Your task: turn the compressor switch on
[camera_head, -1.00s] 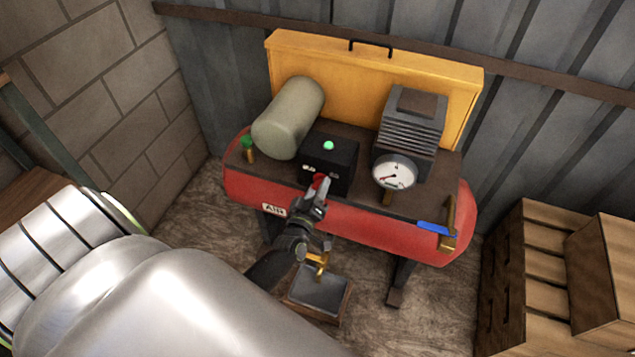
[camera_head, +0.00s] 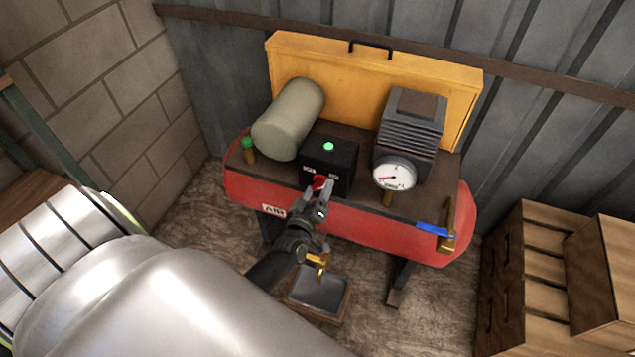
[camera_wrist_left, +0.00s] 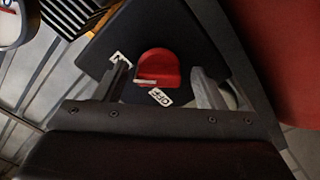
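The compressor (camera_head: 350,215) has a red tank and stands against the back wall. Its black switch box (camera_head: 340,160) carries a green lamp (camera_head: 328,146) on top and a red rotary switch (camera_head: 319,182) on the front. My left gripper (camera_head: 318,193) is at the front of the box, by the switch. In the left wrist view the red switch (camera_wrist_left: 157,66) shows between the two spread fingers (camera_wrist_left: 160,85), with gaps on both sides. An OFF label (camera_wrist_left: 160,97) lies beside it, and a second white label is partly hidden by a finger. My right gripper is not in view.
A pressure gauge (camera_head: 395,174) stands right of the box, and a grey-green cylinder (camera_head: 290,118) left of it. A blue-handled valve (camera_head: 435,229) is at the tank's right end. Wooden crates (camera_head: 545,270) stand at the right. A small tray (camera_head: 320,293) lies below the tank.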

